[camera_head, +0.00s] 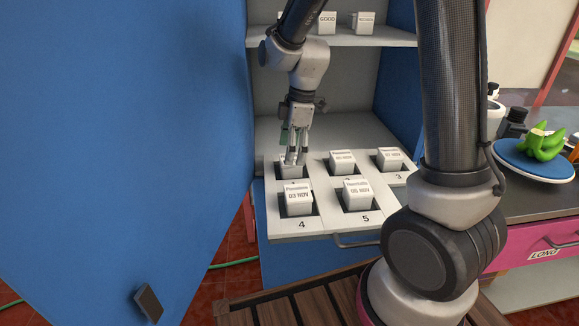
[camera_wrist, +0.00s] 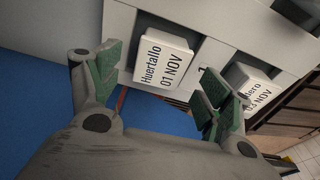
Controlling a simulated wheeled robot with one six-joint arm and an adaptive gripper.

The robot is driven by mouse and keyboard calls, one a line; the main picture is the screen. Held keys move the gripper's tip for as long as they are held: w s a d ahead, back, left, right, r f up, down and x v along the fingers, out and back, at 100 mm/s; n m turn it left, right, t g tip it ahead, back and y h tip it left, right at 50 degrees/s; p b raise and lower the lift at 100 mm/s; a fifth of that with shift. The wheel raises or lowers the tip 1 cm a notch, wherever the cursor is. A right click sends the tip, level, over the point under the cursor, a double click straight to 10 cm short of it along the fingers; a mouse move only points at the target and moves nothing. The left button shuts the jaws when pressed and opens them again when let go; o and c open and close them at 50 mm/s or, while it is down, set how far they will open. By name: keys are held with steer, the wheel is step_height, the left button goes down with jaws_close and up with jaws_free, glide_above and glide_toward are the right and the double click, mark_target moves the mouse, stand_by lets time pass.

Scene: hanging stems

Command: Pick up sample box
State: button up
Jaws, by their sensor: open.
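White sample boxes sit in dark square slots of a pull-out tray (camera_head: 335,215). My gripper (camera_head: 293,158) points down at the back-left slot, with its fingers open at the box there (camera_head: 291,172), which they partly hide. In the wrist view, that box (camera_wrist: 164,62) reads "Huertallo 01 NOV" and lies between and beyond the green-padded fingers. I see no clear contact. A box marked 03 NOV (camera_head: 297,197) stands at slot 4, in front of it; it also shows beside the right finger in the wrist view (camera_wrist: 248,88).
Other boxes stand at slot 5 (camera_head: 357,194), slot 3 (camera_head: 389,159) and back middle (camera_head: 342,162). A shelf (camera_head: 345,38) with more boxes is above. A blue panel (camera_head: 120,130) is close on the left. A blue plate (camera_head: 533,165) with green fruit stands right.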

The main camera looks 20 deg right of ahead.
mark_target(294, 171)
step_height(294, 171, down, 4)
steer(key=shift+a, duration=0.15)
steer(key=c, duration=1.2)
steer(key=shift+r, duration=0.15)
